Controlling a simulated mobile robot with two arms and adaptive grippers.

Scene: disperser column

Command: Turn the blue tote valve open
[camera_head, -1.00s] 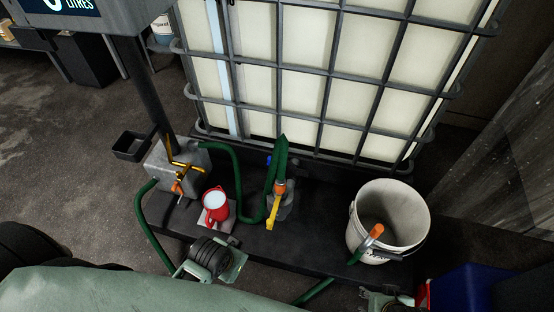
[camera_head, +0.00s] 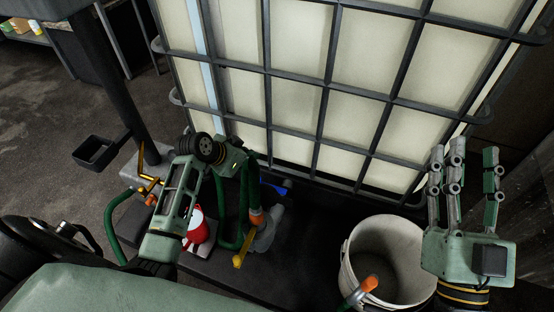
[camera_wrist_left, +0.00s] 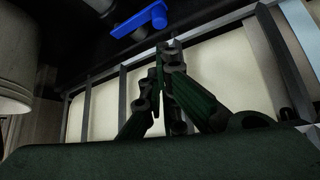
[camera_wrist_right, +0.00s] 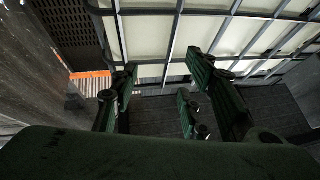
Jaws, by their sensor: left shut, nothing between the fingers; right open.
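The blue valve handle (camera_head: 275,189) is low at the front of the caged tote (camera_head: 300,92), beside a grey fitting with a green hose. In the left wrist view the blue handle (camera_wrist_left: 140,20) lies at the top, beyond my left fingertips and apart from them. My left gripper (camera_wrist_left: 166,48) is shut and empty; in the head view its fingers are mostly hidden behind its own hand, near the valve. My right gripper (camera_head: 465,158) is open and empty, raised at the right in front of the tote's side, far from the valve.
A white bucket (camera_head: 355,245) with an orange-ended hose (camera_head: 361,289) stands at front right. A yellow lever (camera_head: 239,259) is on the hose fitting. A black post (camera_head: 113,80) rises at left.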

